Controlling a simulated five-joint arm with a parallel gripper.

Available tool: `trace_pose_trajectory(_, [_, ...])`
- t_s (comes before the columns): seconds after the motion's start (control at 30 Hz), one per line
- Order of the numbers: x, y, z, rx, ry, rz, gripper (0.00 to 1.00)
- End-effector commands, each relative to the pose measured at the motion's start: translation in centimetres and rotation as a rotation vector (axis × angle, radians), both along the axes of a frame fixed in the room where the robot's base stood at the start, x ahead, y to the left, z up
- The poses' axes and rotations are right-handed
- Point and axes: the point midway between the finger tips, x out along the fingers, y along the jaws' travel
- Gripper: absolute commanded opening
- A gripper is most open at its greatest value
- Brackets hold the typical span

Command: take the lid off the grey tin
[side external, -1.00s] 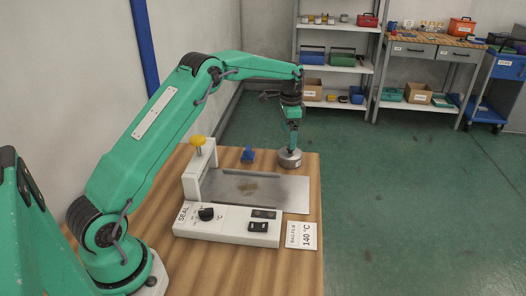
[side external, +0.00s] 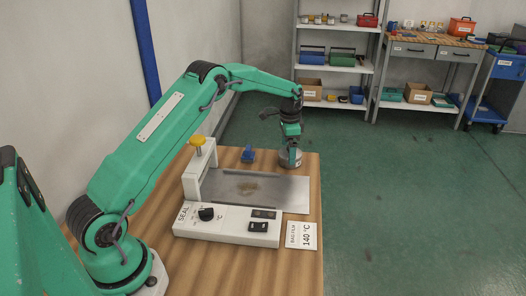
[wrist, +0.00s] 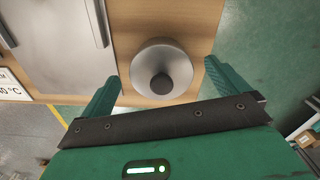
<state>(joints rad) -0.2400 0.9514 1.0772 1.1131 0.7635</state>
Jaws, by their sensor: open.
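The grey tin (side external: 283,161) stands at the far right corner of the wooden table. In the wrist view its round lid (wrist: 143,62) with a dark knob (wrist: 161,84) in the middle faces me. My gripper (side external: 291,158) is pointing down at the tin, with its green fingers overlapping it in the side view. In the wrist view my gripper (wrist: 161,72) is open, with one finger on each side of the lid and gaps between fingers and lid. The side view does not clearly show how high the fingertips are against the lid.
A bag sealer (side external: 230,218) with a flat metal plate (side external: 285,192) and a yellow knob (side external: 198,141) stands nearer on the table. A small blue object (side external: 248,154) sits left of the tin. A 140 °C card (side external: 301,236) lies at the right edge.

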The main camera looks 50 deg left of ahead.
Motion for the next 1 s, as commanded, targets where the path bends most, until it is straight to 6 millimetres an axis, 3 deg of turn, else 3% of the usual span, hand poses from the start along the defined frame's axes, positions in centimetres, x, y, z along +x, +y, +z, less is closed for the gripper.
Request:
trace_pose_trajectory(0.4, [0.0, 0.0, 0.02, 0.0, 0.0, 0.0, 0.99])
trace_pose_trajectory(0.63, [0.0, 0.0, 0.03, 0.0, 0.0, 0.0, 0.54])
trace_pose_trajectory(1.0, [0.02, 0.0, 0.23, 0.0, -0.001, 0.0, 0.51])
